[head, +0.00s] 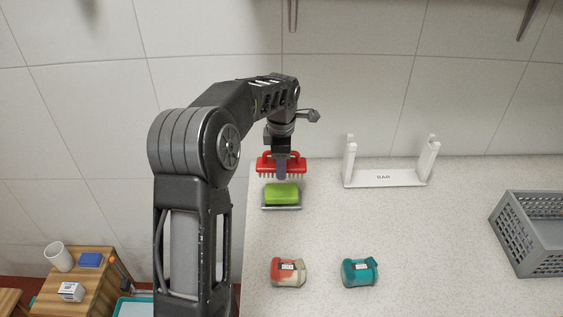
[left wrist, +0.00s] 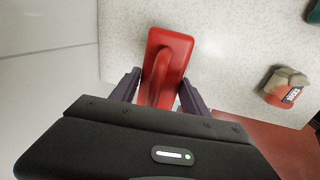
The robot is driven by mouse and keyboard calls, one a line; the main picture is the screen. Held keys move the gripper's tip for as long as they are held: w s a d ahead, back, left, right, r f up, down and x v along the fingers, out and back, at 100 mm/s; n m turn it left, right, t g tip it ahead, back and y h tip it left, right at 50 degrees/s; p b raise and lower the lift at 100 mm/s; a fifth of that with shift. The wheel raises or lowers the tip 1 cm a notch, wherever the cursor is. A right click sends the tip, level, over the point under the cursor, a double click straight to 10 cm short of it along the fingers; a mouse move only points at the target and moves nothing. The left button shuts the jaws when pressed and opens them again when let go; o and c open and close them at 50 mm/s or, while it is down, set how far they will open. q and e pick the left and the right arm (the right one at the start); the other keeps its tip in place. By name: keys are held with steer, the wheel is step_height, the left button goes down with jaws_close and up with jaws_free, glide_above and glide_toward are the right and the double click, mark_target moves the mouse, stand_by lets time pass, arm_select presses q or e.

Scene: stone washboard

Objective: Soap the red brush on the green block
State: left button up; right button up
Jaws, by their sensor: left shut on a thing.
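My left gripper (head: 281,170) is shut on the handle of the red brush (head: 296,163) and holds it bristles down. In the left wrist view the red brush (left wrist: 171,58) sits between the two fingers (left wrist: 158,92). The green block (head: 282,193) lies on a small grey tray (head: 281,208) at the left part of the counter. In the head view the brush is just behind the block; I cannot tell its exact height above it. The block does not show in the left wrist view. My right gripper is not in view.
A white stand marked BAR (head: 385,179) is at the back, and a grey crate (head: 530,232) at the right. The middle of the counter (head: 430,240) is clear. A tiled wall (head: 350,90) rises behind.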

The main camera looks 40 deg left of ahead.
arm_select(q)
steer(key=shift+f, duration=0.15)
step_height(320, 180, down, 4)
steer(key=b, duration=0.3)
steer(key=shift+f, duration=0.2)
steer(key=shift+f+b, duration=0.65)
steer(key=shift+f, duration=0.05)
steer(key=shift+f+b, duration=0.35)
steer(key=shift+f, duration=0.2)
stand_by(1.7)
steer(key=shift+r+p, duration=2.55)
steer(key=shift+r, duration=1.05)
